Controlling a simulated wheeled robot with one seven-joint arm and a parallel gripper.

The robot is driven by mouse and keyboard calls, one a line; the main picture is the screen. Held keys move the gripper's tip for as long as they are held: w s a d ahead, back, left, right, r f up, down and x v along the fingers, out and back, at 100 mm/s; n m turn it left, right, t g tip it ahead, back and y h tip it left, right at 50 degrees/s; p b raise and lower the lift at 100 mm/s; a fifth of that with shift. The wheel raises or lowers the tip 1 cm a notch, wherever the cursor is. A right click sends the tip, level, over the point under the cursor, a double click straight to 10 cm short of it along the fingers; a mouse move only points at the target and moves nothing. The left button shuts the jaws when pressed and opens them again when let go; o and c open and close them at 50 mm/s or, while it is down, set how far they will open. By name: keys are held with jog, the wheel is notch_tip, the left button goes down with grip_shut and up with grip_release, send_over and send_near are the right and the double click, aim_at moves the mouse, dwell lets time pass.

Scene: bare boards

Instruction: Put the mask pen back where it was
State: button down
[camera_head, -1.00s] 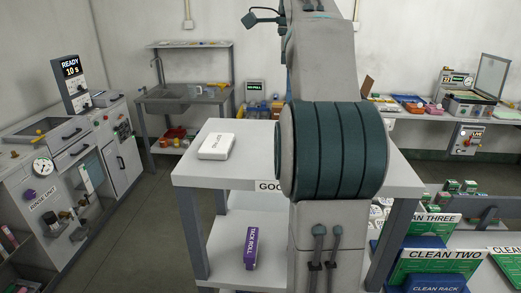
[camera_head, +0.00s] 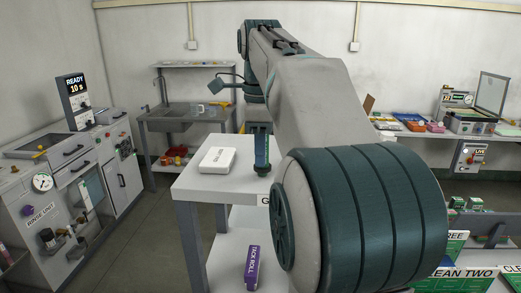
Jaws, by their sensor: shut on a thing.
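My gripper (camera_head: 260,138) points down over the back right part of the grey bench, beyond my arm. It is small and partly merged with the thing it holds. It is shut on a slim upright blue-green thing with a pale mark, which I take to be the mask pen (camera_head: 262,156). The pen's lower end is near the bench top (camera_head: 205,187), to the right of a white box (camera_head: 217,160). I cannot tell whether the pen touches the bench. My arm hides the right part of the bench.
A purple tack roll (camera_head: 252,268) stands on the bench's lower shelf. The rinse unit (camera_head: 110,200) with its READY display is at the left. A sink table (camera_head: 180,113) stands behind. Green clean racks (camera_head: 455,258) are at the lower right, partly behind my arm.

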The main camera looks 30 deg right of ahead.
jog(key=shift+f, duration=0.15)
jog(key=c, duration=1.3)
grip_release()
jog(key=shift+o, duration=0.2)
notch_tip(320, 180, up, 11)
jog(key=p, duration=0.3)
jog(key=shift+r+p, duration=0.65)
jog(key=shift+r, duration=0.05)
